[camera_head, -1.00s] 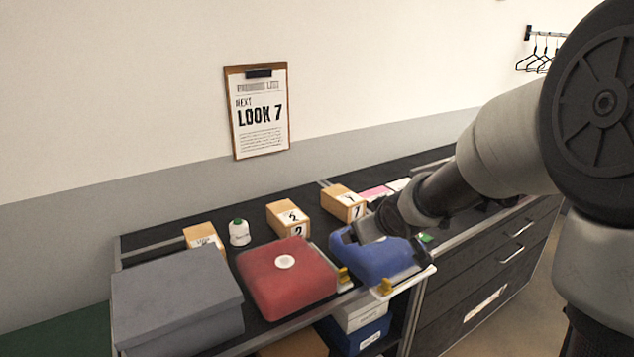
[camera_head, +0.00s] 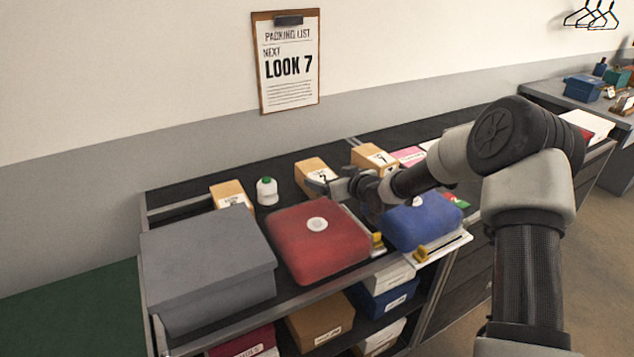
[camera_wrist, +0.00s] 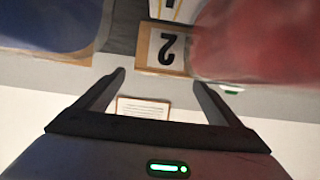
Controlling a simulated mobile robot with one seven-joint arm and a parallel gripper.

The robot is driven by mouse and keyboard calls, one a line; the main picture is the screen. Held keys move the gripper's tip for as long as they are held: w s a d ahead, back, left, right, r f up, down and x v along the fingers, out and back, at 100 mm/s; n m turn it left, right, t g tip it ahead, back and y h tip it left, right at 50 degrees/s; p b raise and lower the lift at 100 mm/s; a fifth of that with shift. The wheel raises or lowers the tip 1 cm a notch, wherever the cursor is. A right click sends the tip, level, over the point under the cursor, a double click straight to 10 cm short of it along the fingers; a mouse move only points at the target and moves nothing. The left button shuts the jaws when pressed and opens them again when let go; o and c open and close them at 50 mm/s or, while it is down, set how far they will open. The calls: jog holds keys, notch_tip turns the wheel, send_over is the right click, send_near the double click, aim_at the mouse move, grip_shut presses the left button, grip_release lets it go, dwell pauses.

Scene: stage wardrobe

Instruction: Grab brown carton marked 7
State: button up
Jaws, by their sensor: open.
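A brown carton (camera_head: 374,156) with a white label that appears to read 7 stands at the back right of the counter in the head view. A second brown carton, marked 2 (camera_head: 313,172), stands left of it and shows upside down in the wrist view (camera_wrist: 162,48). A third carton (camera_head: 231,193) stands farther left, its label too small to read. My gripper (camera_head: 322,184) is open and empty, close to the carton marked 2 and above the counter. In the wrist view my fingers (camera_wrist: 160,82) are apart with nothing between them.
A grey box (camera_head: 205,260), a red case (camera_head: 310,250) and a blue case (camera_head: 425,222) line the counter's front. A white bottle with a green cap (camera_head: 266,191) stands between cartons. A clipboard (camera_head: 287,62) reading LOOK 7 hangs on the wall.

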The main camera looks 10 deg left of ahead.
aim_at(320, 173)
jog(key=x, duration=0.7)
jog(key=shift+w+a, duration=0.25)
jog(key=shift+a, duration=0.15)
jog(key=shift+r, duration=0.1)
jog(key=c, duration=1.5)
